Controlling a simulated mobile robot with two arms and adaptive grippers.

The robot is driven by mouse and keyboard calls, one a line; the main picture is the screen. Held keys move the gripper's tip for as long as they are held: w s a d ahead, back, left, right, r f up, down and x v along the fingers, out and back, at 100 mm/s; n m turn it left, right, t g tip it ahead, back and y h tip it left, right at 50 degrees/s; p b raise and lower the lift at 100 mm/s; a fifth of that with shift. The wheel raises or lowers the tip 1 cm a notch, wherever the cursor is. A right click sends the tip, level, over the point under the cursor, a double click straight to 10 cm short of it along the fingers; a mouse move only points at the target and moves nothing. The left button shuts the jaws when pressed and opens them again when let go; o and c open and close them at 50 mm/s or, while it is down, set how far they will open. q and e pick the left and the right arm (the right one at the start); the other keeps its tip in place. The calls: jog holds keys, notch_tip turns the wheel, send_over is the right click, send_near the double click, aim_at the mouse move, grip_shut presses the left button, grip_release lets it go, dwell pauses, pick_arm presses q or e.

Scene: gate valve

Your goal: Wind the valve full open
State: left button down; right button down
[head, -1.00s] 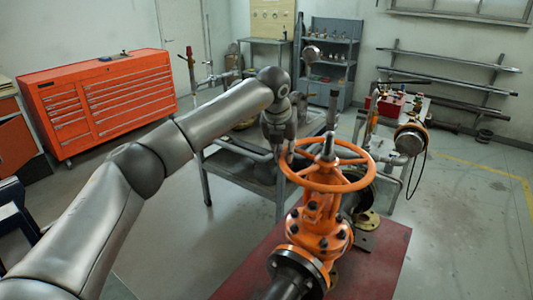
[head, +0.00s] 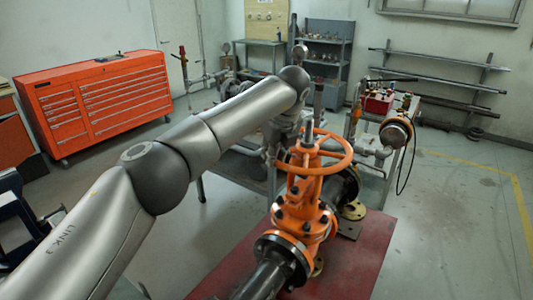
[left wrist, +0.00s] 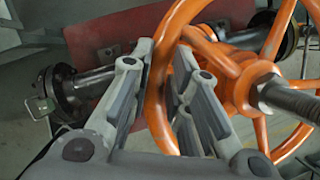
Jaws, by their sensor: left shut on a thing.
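The orange gate valve (head: 300,212) stands on a red base, with its orange handwheel (head: 338,167) on top and a grey threaded stem (head: 307,133) rising through the hub. The stem (left wrist: 290,100) is right of the fingers there. My right gripper is in neither view.
A flanged pipe (head: 262,285) runs from the valve toward the front. The red base (head: 350,265) is under it. A grey bench (head: 238,170) stands behind my arm, and a gauge cart (head: 395,135) behind right. An orange tool chest (head: 95,100) is far left. Floor at right is clear.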

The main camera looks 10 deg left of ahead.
pick_arm(q)
jog(key=shift+s+d+r, duration=0.1)
jog(key=shift+s+d, duration=0.1)
dwell(0.4)
jog(key=c, duration=1.4)
grip_release()
jog(key=shift+o, duration=0.2)
jog(key=v, duration=1.2)
jog(key=shift+d, duration=0.2)
